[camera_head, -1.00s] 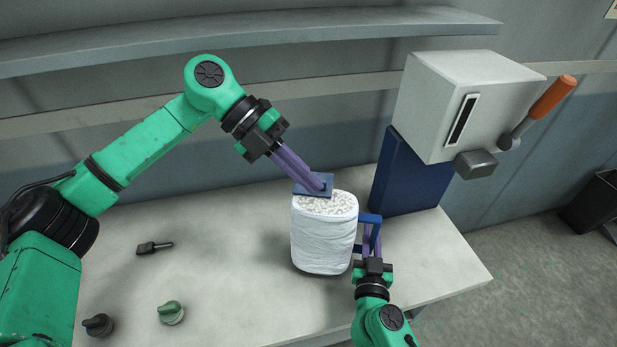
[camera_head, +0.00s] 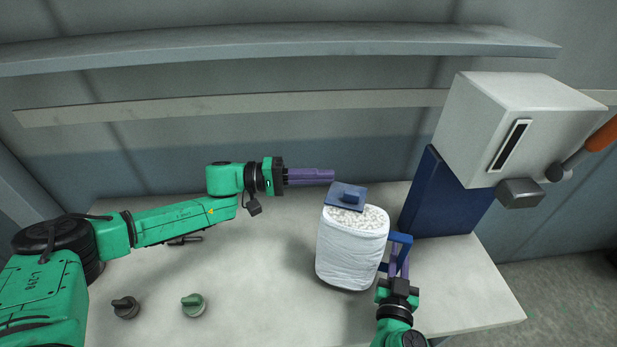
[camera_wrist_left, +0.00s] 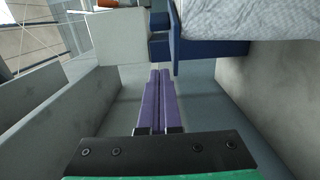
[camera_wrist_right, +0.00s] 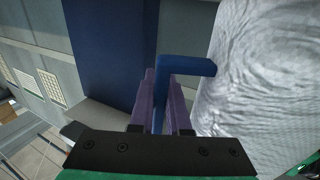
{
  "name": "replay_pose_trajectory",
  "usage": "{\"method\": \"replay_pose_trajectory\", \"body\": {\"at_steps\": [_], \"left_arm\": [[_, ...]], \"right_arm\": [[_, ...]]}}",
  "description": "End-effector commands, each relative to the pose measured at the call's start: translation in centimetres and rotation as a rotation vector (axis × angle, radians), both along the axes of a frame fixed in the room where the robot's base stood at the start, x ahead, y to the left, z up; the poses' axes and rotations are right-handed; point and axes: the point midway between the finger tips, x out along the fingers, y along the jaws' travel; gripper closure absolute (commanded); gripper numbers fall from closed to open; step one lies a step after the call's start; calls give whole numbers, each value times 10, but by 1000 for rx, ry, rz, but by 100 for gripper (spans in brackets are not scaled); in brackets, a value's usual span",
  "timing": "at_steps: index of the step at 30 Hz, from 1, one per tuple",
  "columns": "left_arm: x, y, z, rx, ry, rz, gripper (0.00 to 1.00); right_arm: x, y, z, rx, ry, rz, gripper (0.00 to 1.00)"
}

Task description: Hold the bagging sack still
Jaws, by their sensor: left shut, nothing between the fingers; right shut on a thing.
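The bagging sack (camera_head: 350,253) is a white, wrapped upright bag on the table, with pale pellets showing at its top. A blue plate with a knob (camera_head: 347,196) lies at the back of its top. My left gripper (camera_head: 333,175) is shut and empty just behind and left of the plate, apart from it. The left wrist view shows the plate (camera_wrist_left: 212,50) and sack (camera_wrist_left: 250,18) close by. My right gripper (camera_head: 399,277) is shut on the blue handle (camera_head: 400,241) at the sack's right side. The right wrist view shows the handle (camera_wrist_right: 188,65) between its purple fingers, beside the sack (camera_wrist_right: 255,75).
A grey-white machine (camera_head: 520,125) with an orange-gripped lever stands on a blue column (camera_head: 440,200) at the right. A dark knob (camera_head: 125,307) and a green knob (camera_head: 193,304) lie at the table's front left. A shelf (camera_head: 280,40) runs along the wall.

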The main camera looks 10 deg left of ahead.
Motion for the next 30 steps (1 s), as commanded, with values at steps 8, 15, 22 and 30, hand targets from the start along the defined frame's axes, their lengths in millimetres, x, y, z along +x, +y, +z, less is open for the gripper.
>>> {"method": "replay_pose_trajectory", "body": {"at_steps": [8, 15, 22, 30], "left_arm": [[1, -46, -1, 0, 2, -1, 100], [-26, -44, 0, 1, -3, -1, 100], [-27, -44, 0, 1, -3, -2, 100], [-53, -41, -2, -2, 2, 0, 100]], "right_arm": [[0, 0, -1, 0, 3, 1, 100], [0, 0, -2, 0, 3, 0, 100], [0, 0, -1, 0, 2, 1, 100], [0, 0, -1, -1, 2, -1, 100]]}}
